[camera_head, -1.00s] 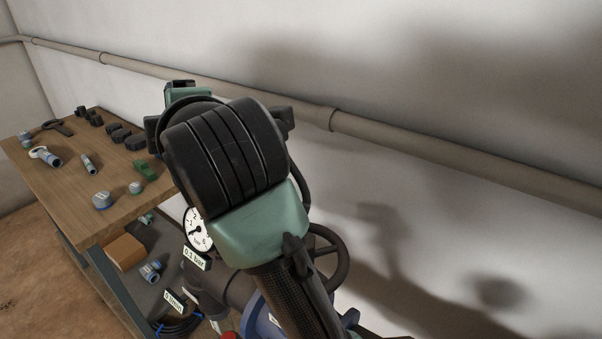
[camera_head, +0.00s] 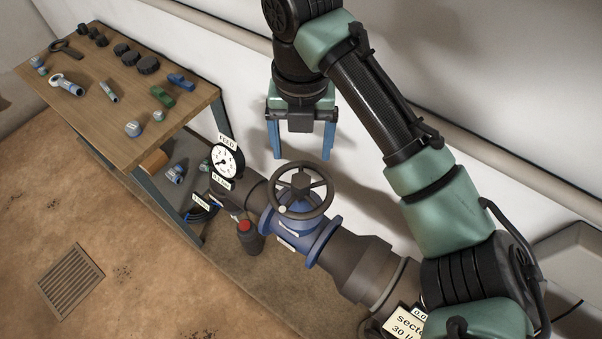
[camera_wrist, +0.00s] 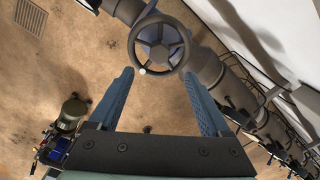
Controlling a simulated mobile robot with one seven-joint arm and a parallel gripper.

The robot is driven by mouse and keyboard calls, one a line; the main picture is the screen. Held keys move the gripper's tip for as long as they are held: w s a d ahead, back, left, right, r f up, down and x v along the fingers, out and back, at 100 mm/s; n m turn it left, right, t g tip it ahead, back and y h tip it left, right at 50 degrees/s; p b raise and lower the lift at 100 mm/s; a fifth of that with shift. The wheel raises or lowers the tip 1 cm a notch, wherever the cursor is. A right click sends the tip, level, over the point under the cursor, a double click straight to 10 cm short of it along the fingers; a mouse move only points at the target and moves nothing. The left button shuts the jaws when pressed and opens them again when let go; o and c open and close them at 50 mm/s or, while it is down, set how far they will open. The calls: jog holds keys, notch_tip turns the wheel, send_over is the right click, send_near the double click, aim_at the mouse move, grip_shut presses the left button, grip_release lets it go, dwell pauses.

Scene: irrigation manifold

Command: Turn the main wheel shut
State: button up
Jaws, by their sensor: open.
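The main wheel (camera_head: 301,190) is a dark round handwheel with spokes, on top of a blue valve body (camera_head: 290,236) in the grey pipe. A small pale knob or mark shows on its rim. It also shows in the wrist view (camera_wrist: 159,43), ahead of the fingers. My gripper (camera_head: 302,156) is open and empty, its two blue fingers pointing down, above and behind the wheel in the head view. In the wrist view my gripper (camera_wrist: 164,84) has its fingers spread apart, and the wheel lies beyond the tips. I see no contact with the wheel.
A round gauge (camera_head: 226,162) labelled FEED stands left of the valve, near a red-capped dark fitting (camera_head: 247,236). A wooden workbench (camera_head: 75,110) with several fittings is at the left. A wall pipe (camera_head: 545,185) runs behind. The floor at front left is clear, with a drain grate (camera_head: 71,281).

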aim_at(301, 180)
notch_tip(301, 180, down, 12)
jog(key=shift+r+p, duration=0.15)
jog(key=shift+p, duration=0.5)
grip_shut()
